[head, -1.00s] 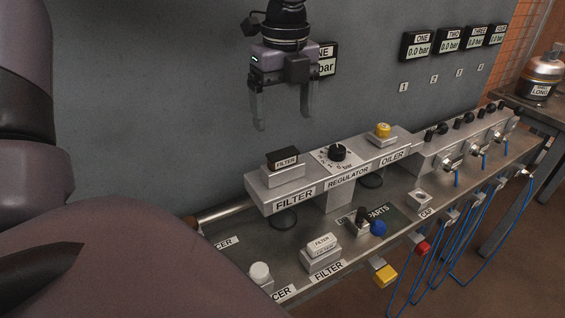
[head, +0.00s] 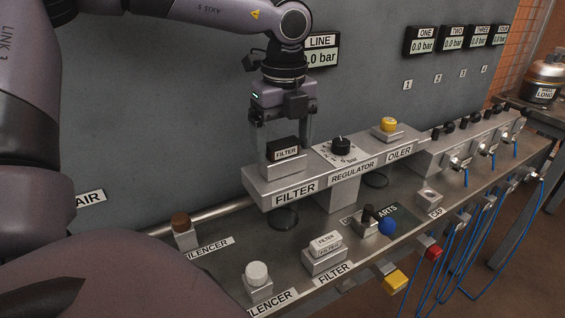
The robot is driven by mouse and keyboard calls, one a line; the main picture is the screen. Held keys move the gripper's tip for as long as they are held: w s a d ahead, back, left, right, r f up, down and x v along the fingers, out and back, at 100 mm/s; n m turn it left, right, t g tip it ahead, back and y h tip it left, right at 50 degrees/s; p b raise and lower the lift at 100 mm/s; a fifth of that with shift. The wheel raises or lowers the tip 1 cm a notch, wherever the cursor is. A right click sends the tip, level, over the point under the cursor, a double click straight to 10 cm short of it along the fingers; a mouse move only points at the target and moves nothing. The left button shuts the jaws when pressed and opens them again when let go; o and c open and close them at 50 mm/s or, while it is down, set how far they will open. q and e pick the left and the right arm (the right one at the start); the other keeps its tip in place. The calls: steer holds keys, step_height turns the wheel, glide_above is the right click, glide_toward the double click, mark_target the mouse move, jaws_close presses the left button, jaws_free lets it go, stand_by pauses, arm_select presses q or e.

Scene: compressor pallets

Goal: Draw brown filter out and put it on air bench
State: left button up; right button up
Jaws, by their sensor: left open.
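The air bench (head: 228,262) is the grey metal top below the rail. A white filter (head: 324,244) stands on a block there, behind a FILTER label. My right gripper is not in view.
A regulator knob (head: 340,143) and yellow oiler cap (head: 388,125) stand right of the filter. Blue hoses hang at the front edge.

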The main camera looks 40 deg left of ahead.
mark_target(283, 143)
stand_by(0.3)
arm_select(q)
steer(key=shift+b, duration=0.5)
stand_by(0.8)
steer(key=c, duration=1.4)
steer(key=shift+r, duration=0.1)
steer(key=shift+r, duration=0.1)
steer(key=shift+r+p, duration=0.9)
steer(key=shift+r, duration=0.45)
steer(key=shift+d+r+p, duration=0.1)
steer(key=shift+r+p, duration=0.8)
steer(key=shift+r, duration=0.6)
